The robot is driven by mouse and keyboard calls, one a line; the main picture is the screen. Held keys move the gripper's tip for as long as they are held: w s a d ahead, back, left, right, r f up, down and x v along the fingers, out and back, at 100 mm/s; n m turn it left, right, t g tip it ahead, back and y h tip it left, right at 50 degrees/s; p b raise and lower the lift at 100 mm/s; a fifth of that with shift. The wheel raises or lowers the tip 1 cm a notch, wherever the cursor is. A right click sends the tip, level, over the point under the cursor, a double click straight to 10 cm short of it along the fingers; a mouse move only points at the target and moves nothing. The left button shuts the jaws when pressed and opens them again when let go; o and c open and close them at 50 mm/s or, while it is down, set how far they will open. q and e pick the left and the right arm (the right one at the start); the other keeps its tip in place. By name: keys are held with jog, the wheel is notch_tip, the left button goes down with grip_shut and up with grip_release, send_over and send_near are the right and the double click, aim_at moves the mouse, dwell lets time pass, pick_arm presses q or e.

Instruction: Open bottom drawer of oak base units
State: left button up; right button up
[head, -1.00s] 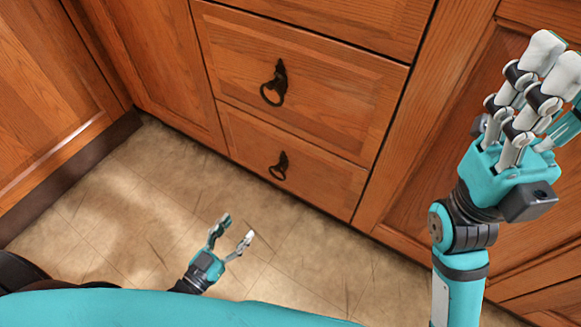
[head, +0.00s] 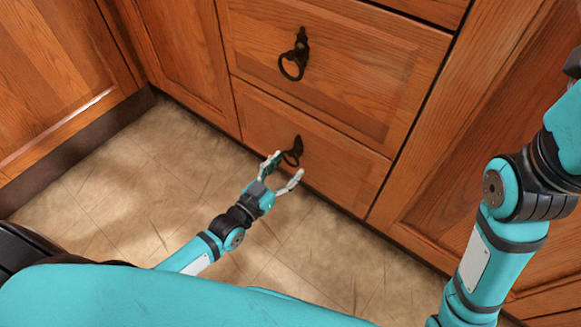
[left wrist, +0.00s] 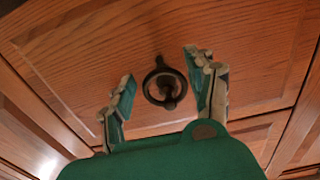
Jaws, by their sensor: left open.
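The bottom drawer (head: 335,165) of the oak base units is shut and carries a dark ring handle (head: 293,152). My left gripper (head: 284,172) is open, low in front of that drawer, with its fingertips close to the ring. In the left wrist view the ring handle (left wrist: 166,86) shows between the two spread fingers (left wrist: 163,88); I cannot tell whether they touch it. My right arm rises at the right of the head view, and its gripper is out of the picture.
Above is another shut drawer (head: 340,65) with its own ring handle (head: 294,56). Oak cabinet doors stand at the left (head: 50,70) and right. The tiled floor (head: 130,175) in front is clear.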

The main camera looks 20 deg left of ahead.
pick_arm(q)
jog(key=shift+x, duration=1.1)
grip_shut()
